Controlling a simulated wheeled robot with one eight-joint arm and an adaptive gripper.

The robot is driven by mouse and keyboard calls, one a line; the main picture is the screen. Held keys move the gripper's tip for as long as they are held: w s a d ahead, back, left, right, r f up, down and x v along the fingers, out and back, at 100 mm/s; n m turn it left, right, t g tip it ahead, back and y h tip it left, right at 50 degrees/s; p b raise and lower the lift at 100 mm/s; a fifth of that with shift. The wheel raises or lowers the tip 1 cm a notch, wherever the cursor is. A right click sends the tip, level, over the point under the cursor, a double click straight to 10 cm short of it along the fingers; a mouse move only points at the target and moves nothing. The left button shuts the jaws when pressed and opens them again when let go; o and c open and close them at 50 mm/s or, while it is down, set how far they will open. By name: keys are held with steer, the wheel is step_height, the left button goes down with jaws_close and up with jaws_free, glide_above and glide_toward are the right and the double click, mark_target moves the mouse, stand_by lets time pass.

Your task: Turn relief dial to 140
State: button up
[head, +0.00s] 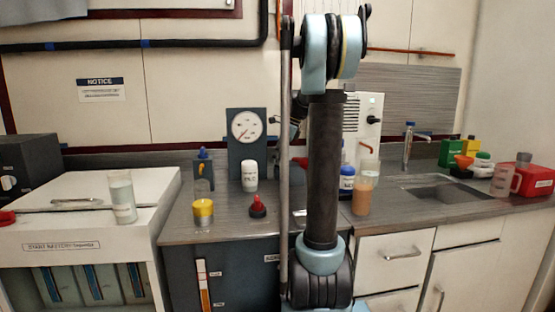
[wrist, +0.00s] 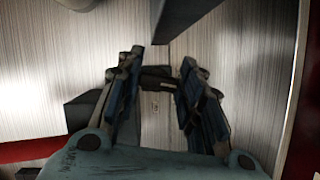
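No dial marked 140 can be read in either view. A round white gauge (head: 246,126) with a red needle is set in a dark upright panel (head: 235,160) at the back of the counter. A red knob-like piece on a black base (head: 258,206) is on the counter in front of it. In the head view my gripper is mostly hidden behind my arm. In the wrist view my gripper (wrist: 158,70) has its fingers apart. A small dark piece (wrist: 157,79) shows between the fingertips; I cannot tell what it is or whether they touch it.
The counter holds a white bottle (head: 249,176), a yellow-filled beaker (head: 203,211) and an orange-filled cylinder (head: 363,190). A white unit (head: 371,118) with a black knob stands behind my arm. The sink (head: 455,192) is at right. A dark bar (wrist: 178,15) crosses the top of the wrist view.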

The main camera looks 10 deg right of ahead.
steer(key=shift+w+m+t, duration=0.1)
steer(key=shift+m+t, duration=0.5)
steer(key=shift+m, duration=0.9)
steer(key=o, duration=1)
steer(key=shift+o, duration=0.2)
steer(key=v, duration=1.2)
steer(key=shift+a, duration=0.2)
